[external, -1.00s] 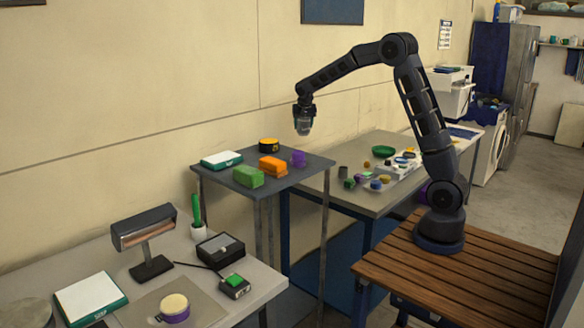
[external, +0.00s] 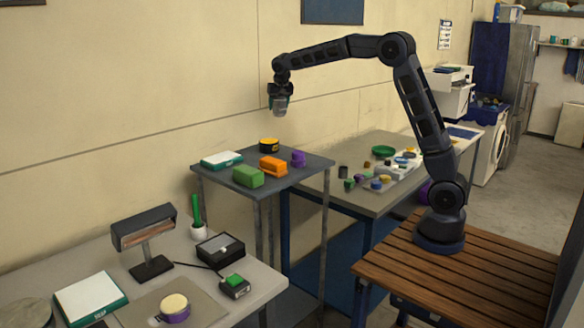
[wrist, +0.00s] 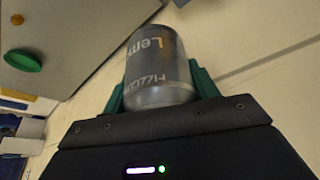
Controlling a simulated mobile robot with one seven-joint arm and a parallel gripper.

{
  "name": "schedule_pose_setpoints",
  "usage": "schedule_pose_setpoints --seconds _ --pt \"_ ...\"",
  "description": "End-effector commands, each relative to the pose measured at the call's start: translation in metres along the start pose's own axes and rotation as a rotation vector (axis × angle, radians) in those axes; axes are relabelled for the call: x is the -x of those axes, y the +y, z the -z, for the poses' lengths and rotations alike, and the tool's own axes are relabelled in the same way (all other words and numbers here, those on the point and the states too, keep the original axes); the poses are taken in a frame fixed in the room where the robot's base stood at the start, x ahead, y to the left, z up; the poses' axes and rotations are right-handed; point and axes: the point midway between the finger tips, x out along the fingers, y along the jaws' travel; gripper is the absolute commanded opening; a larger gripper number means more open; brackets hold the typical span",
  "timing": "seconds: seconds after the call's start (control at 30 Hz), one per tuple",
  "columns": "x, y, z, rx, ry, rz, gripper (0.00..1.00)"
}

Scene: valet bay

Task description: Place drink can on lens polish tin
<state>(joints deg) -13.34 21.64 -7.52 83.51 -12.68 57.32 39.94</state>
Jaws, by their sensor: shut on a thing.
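My gripper (external: 280,94) is shut on the grey drink can (external: 280,107). It holds the can in the air above the small dark table. In the wrist view the can (wrist: 160,62) sits between the green fingers, with part of its lettering visible. A round black tin with a yellow-orange top (external: 269,145) stands at the back of the small table, below the can and apart from it. A purple tin with a cream lid (external: 174,308) stands on the front-left table. I cannot read which tin is the lens polish.
The small table (external: 312,172) also bears a green block (external: 248,177), an orange block (external: 273,166), a purple object (external: 298,158) and a white-and-green box (external: 221,159). A lamp (external: 145,237) stands front left. The wall is close behind.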

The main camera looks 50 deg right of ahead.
Motion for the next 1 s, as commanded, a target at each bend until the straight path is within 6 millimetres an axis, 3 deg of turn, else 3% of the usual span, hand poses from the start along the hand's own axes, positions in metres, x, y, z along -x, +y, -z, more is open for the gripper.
schedule_pose_setpoints --seconds 0.03,0.4,0.77,1.0 --pt "0.004 -0.024 -0.008 0.037 0.002 0.014 0.26" --pt "0.036 -0.167 -0.075 0.286 0.006 0.105 0.26" --pt "0.076 -0.289 -0.164 0.518 0.010 0.195 0.26" --pt "0.107 -0.359 -0.235 0.669 0.013 0.256 0.26"
